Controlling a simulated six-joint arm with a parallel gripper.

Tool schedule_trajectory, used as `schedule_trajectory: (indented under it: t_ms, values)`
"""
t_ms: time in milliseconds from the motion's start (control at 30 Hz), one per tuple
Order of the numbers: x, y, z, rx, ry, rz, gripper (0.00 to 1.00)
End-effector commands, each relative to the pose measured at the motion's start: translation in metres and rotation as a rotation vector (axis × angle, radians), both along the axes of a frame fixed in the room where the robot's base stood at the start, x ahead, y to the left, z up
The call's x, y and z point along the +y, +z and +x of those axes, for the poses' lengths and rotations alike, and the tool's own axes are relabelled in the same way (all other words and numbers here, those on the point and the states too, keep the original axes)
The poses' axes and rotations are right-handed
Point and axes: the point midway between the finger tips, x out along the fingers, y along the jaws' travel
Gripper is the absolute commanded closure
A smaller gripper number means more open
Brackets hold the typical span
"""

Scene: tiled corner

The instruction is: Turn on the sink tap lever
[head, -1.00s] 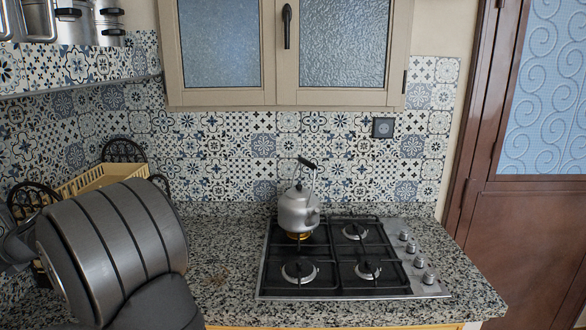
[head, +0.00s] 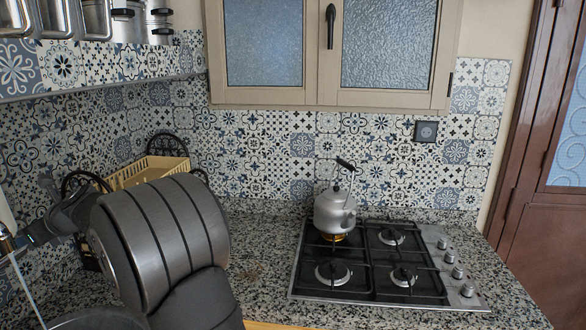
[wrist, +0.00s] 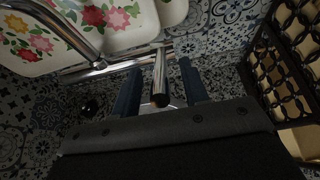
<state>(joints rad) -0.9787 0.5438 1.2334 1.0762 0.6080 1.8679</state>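A chrome tap part (wrist: 159,72), which looks like the lever, stands between the two dark fingers of my gripper (wrist: 160,84) in the wrist view. The fingers are apart, with a gap on each side of the chrome piece. A curved chrome pipe (wrist: 55,25) runs over the sink at the upper left. In the head view my gripper (head: 20,242) is at the left edge, beside a small shiny piece of the tap (head: 6,243). Most of the tap is outside that view. A thin pale line runs down below it; I cannot tell what it is.
Floral-patterned dishes (wrist: 100,22) lie in the sink area. A dish rack (wrist: 292,65) stands close on the right in the wrist view and shows behind my arm in the head view (head: 150,168). A kettle (head: 334,211) sits on the stove (head: 385,290), farther right.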

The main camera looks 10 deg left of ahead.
Motion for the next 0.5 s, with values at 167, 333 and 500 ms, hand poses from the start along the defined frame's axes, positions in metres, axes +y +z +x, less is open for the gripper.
schedule_trajectory:
  t_ms: [167, 333, 500]
  values:
    - [-0.002, 0.001, 0.000, 0.000, 0.000, -0.001, 0.59]
    - [-0.019, 0.009, 0.001, 0.000, -0.002, 0.000, 0.59]
    - [-0.038, 0.018, 0.001, 0.000, -0.001, 0.000, 0.59]
